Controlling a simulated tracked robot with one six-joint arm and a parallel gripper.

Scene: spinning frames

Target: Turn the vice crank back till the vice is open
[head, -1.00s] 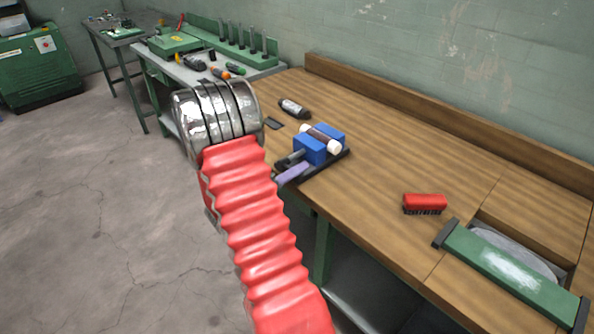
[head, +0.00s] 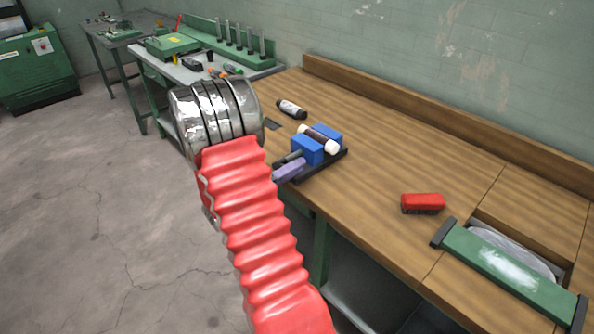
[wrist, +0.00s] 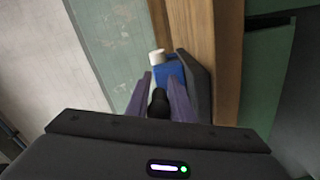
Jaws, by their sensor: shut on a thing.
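The vice (head: 307,150) has two blue jaws on a dark base at the front edge of the wooden bench. A white-ended, brown cylinder (head: 318,138) lies between the jaws; whether they grip it I cannot tell. In the wrist view one blue jaw (wrist: 173,71) and the cylinder's white end (wrist: 156,57) show beyond my fingers. My gripper (wrist: 160,88) has purple fingers on either side of a black crank handle (wrist: 158,104) and is shut on it. In the head view my gripper (head: 288,170) is at the vice's front end, partly hidden behind my red arm.
A dark bottle (head: 291,109) lies behind the vice. The bench (head: 390,160) is clear between vice and brush. A grey bench with tools (head: 205,75) stands beyond.

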